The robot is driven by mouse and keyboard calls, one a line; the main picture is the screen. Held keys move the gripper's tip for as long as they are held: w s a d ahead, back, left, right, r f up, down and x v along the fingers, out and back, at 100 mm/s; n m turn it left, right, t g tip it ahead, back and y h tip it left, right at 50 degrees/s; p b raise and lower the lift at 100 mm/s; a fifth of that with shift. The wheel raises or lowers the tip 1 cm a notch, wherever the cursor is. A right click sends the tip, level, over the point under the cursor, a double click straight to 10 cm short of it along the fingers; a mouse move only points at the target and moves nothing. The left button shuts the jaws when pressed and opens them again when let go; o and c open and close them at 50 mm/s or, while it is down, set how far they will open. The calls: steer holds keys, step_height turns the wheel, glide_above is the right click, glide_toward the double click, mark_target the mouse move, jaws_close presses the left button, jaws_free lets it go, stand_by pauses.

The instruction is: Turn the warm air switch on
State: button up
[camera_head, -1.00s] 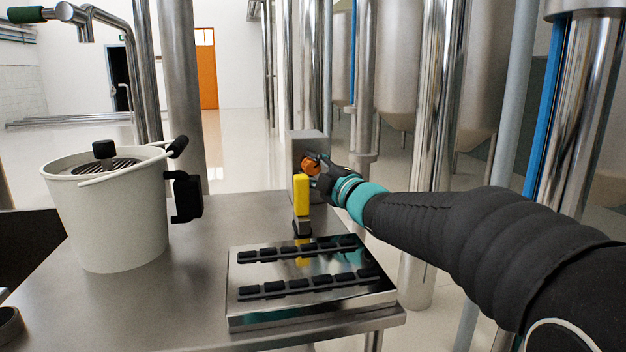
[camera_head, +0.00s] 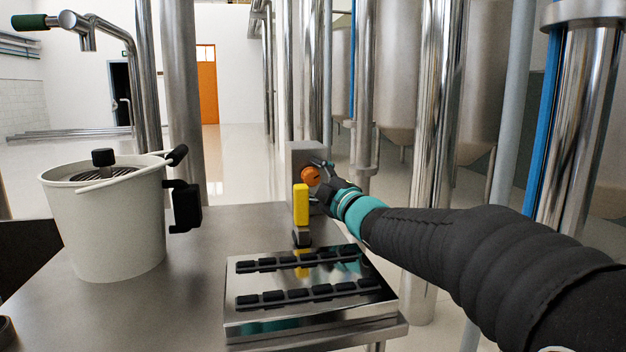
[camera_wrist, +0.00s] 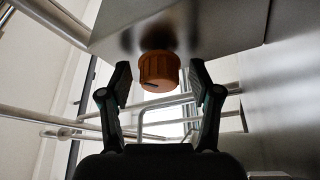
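An orange round knob (camera_head: 310,174) sits on the face of a grey metal box (camera_head: 300,155) at the back of the steel table; I take it to be the warm air switch. In the wrist view the ribbed knob (camera_wrist: 159,70) has a dark mark near its lower edge. My gripper (camera_head: 322,168) is just right of the knob in the head view. In the wrist view my gripper (camera_wrist: 157,80) is open, one finger on each side of the knob, with gaps visible between the fingers and it.
A yellow-handled item (camera_head: 301,205) stands in front of the box. A steel tray with black slots (camera_head: 310,285) lies at the table's front. A white bucket (camera_head: 105,225) stands at the left. Vertical steel pipes (camera_head: 440,150) rise behind my arm.

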steer(key=v, duration=1.2)
stand_by(0.3)
